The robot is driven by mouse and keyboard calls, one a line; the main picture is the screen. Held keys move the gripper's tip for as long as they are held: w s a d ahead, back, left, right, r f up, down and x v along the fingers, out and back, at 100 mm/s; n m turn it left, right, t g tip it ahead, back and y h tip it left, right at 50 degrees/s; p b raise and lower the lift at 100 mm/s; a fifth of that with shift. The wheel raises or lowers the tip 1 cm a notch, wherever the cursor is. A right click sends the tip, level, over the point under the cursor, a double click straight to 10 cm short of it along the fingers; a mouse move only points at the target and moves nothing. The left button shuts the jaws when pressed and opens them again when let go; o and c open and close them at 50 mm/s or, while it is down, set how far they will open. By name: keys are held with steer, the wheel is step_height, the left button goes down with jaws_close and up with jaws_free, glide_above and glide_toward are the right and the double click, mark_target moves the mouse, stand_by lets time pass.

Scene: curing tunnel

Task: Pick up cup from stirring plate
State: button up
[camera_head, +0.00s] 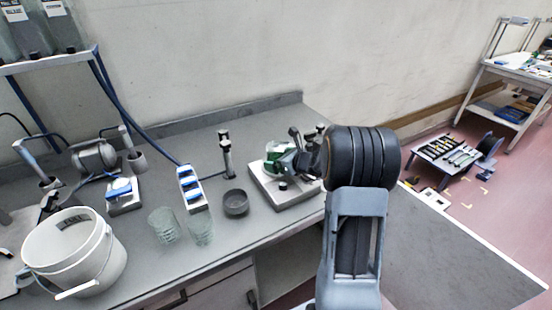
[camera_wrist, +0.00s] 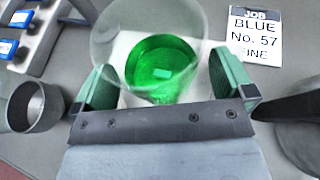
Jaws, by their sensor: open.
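The cup is a clear beaker holding green liquid, with a small pale bar in it. In the wrist view the cup (camera_wrist: 162,62) lies between the two green fingers of my gripper (camera_wrist: 165,85), with a visible gap at the right finger. My gripper is open. In the head view the cup (camera_head: 277,151) stands on the stirring plate (camera_head: 262,184), partly hidden by my gripper (camera_head: 288,160), which comes in from the right. The white plate top (camera_wrist: 125,48) shows beneath the cup in the wrist view.
A dark bowl (camera_head: 236,203) and clear glasses (camera_head: 163,226) stand left of the plate. A blue-topped rack (camera_head: 191,189) and a post stand behind them. A white bucket (camera_head: 75,252) is at far left. A "BLUE No. 57" label (camera_wrist: 252,36) lies right of the cup.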

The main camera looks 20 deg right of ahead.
steer(key=c, duration=1.1)
steer(key=shift+r, duration=0.15)
